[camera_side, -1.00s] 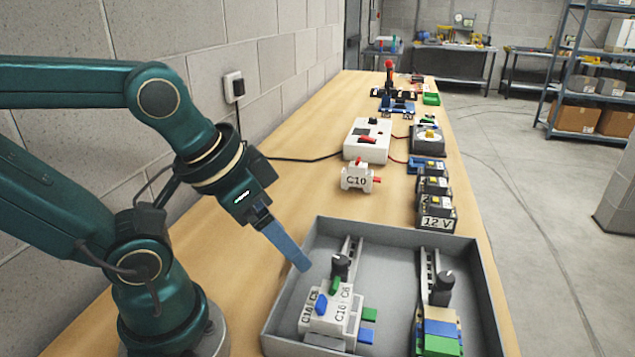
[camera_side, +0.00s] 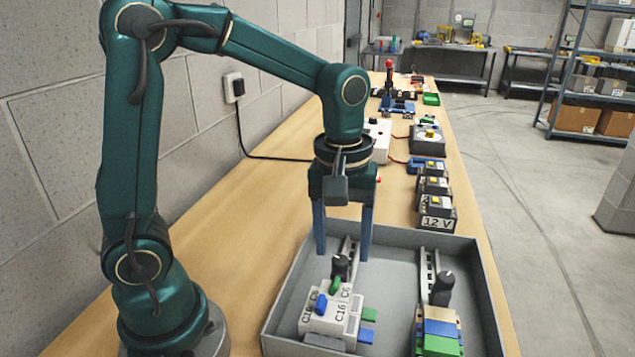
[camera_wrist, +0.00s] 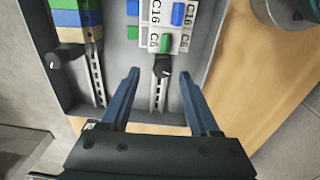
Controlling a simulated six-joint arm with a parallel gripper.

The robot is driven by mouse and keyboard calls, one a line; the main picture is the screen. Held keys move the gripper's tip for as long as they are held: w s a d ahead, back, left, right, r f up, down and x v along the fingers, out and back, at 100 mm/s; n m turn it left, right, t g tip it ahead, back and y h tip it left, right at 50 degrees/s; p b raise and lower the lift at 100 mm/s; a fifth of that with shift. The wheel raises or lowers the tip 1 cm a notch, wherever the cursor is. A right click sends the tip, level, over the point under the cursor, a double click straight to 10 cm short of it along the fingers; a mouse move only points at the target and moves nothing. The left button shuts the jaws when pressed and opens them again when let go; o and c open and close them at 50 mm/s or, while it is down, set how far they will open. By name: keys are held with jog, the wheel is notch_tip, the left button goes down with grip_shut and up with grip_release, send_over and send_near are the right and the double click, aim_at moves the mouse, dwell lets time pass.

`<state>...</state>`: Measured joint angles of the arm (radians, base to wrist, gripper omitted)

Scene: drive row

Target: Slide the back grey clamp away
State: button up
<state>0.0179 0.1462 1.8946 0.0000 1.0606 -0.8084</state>
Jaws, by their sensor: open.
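The back grey clamp (camera_side: 340,266), with a dark round knob, sits on the left slotted rail (camera_side: 349,247) behind the white C16 and C6 modules (camera_side: 330,312). It also shows in the wrist view (camera_wrist: 161,66), against the end of the modules. My gripper (camera_side: 342,255) is open and empty, pointing down over this clamp. In the wrist view my gripper (camera_wrist: 158,73) has one finger on each side of the clamp and rail. I cannot tell how far the fingertips are above the clamp.
The grey tray (camera_side: 285,290) has raised walls. Its right rail carries another dark-knobbed clamp (camera_side: 443,288) and beige, blue and green blocks (camera_side: 440,335). A lighter grey piece (camera_side: 323,343) is at the modules' front end. A row of 12 V boxes (camera_side: 437,213) stands behind the tray.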

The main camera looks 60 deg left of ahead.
aim_at(341, 259)
jog(key=shift+s+f, duration=0.15)
jog(key=shift+f, duration=2.95)
grip_shut()
